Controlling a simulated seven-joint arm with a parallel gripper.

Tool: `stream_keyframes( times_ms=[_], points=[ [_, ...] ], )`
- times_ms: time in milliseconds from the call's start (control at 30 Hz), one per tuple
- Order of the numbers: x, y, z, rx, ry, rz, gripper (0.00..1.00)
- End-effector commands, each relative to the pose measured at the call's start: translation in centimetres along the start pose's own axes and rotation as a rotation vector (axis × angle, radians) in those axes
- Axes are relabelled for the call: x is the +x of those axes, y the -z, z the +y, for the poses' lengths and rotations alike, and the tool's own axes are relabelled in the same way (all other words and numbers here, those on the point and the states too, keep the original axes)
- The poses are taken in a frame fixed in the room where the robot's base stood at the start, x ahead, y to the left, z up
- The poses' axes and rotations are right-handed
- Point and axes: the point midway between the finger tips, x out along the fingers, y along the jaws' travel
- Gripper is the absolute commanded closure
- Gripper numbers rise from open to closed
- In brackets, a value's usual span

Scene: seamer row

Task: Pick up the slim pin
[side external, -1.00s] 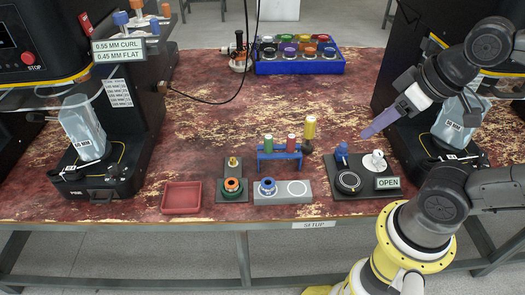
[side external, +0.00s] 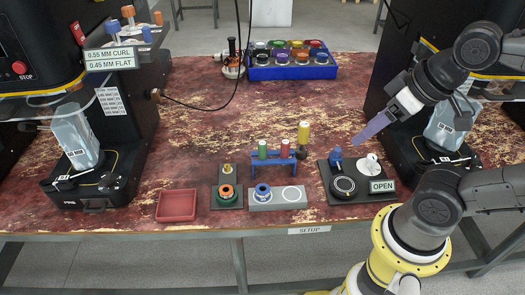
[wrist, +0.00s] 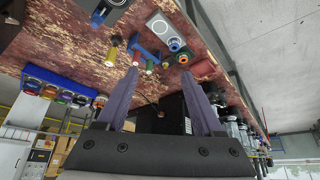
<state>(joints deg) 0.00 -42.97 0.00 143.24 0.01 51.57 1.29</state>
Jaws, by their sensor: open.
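Several capped pins stand around a small blue rack (side external: 275,159) at mid-table. A green pin (side external: 262,149) and a red pin (side external: 284,148) are in the rack. A taller yellow pin (side external: 304,132) stands at its right end on a dark base. I cannot tell from their widths which one is the slim pin. My gripper (side external: 356,141) has purple fingers and hangs above the table to the right of the pins, apart from them. In the wrist view my gripper (wrist: 160,71) is open and empty, with the rack (wrist: 146,48) beyond the fingertips.
A black fixture (side external: 343,186) with an OPEN sign stands at front right. A grey block (side external: 278,198), a dark plate with an orange-topped ring (side external: 226,192) and a red tray (side external: 177,205) line the front. A blue crate (side external: 291,72) is at the back. Dark machines flank both sides.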

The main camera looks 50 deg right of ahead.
Motion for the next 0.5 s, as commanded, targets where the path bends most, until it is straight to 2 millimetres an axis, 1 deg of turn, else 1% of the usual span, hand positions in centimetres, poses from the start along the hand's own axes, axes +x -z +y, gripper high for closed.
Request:
stream_keyframes(
  times_ms=[67,133,233,367,467,500],
  points=[
    [0.0,-0.1,0.0,0.059,0.0,-0.002,0.31],
    [-0.3,0.3,0.0,0.146,0.001,0.006,0.31],
    [-1.4,2.2,-0.1,0.312,0.006,0.035,0.31],
    [-1.9,5.9,-0.1,0.553,0.007,0.028,0.31],
    [-1.4,9.4,0.0,0.753,-0.005,0.0,0.31],
    [-0.9,10.9,0.1,0.832,-0.014,-0.015,0.31]
  ],
)
